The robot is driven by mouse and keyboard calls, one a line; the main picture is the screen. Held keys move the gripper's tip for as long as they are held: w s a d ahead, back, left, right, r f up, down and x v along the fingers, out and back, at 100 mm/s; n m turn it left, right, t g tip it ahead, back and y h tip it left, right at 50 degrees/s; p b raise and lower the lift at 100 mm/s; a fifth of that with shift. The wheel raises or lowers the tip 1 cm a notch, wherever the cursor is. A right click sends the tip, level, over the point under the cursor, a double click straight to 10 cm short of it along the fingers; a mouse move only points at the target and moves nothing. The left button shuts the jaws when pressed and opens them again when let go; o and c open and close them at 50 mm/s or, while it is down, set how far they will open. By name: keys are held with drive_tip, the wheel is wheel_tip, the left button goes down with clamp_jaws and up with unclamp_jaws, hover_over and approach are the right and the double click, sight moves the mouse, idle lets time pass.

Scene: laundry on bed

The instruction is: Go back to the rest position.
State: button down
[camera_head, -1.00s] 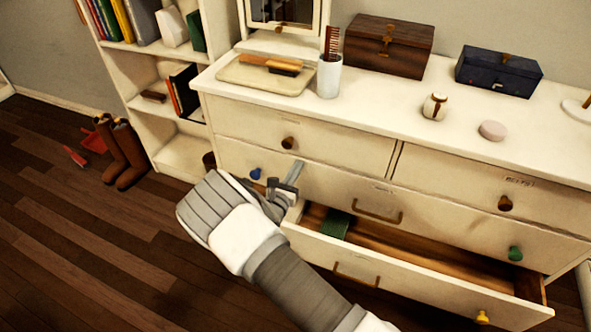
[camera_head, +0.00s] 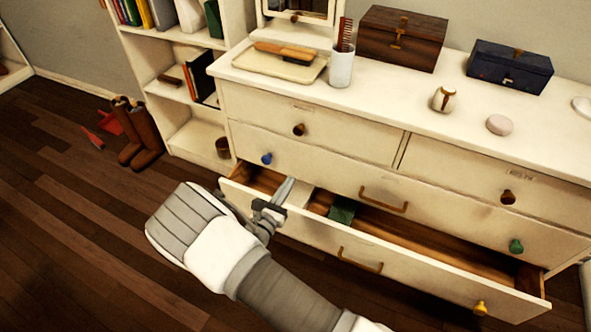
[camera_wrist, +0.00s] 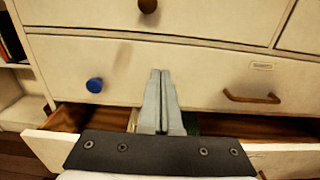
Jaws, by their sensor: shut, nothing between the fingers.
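My gripper (camera_head: 279,196) is shut and empty. In the head view it is in front of the white dresser (camera_head: 330,117), over the left part of the open bottom drawer (camera_head: 420,277). In the wrist view the closed fingers (camera_wrist: 162,102) point at the face of the shut middle drawer (camera_wrist: 205,70). They hide part of the open drawer behind them. The open drawer holds a dark green item (camera_head: 343,211) and a pale item (camera_head: 300,194) beside the fingers.
The middle drawer has a blue knob (camera_head: 266,158), a bar handle (camera_head: 384,199) and a green knob (camera_head: 516,246). A bookshelf (camera_head: 160,90) stands at the left, with brown boots (camera_head: 140,137) on the floor near it.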

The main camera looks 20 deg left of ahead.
drive_tip(key=w+d+r+m+g+h, duration=0.3)
drive_tip(key=d+r+m+g+h, duration=0.45)
drive_tip(key=d+r+m, duration=0.65)
drive_tip(key=s+d+r+m+g, duration=0.4)
drive_tip(key=d+r+m, duration=0.1)
drive_tip(key=d, duration=0.4)
drive_tip(key=s+d+r+m+g, duration=0.4)
drive_tip(key=d, duration=0.5)
drive_tip(key=s+d+r+m+t+y, duration=0.35)
drive_tip(key=s+r+m+y, duration=0.7)
drive_tip(key=s, duration=0.45)
wheel_tip(320, 180, up, 17)
drive_tip(key=m+h+p, duration=0.1)
drive_tip(key=p, duration=1.6)
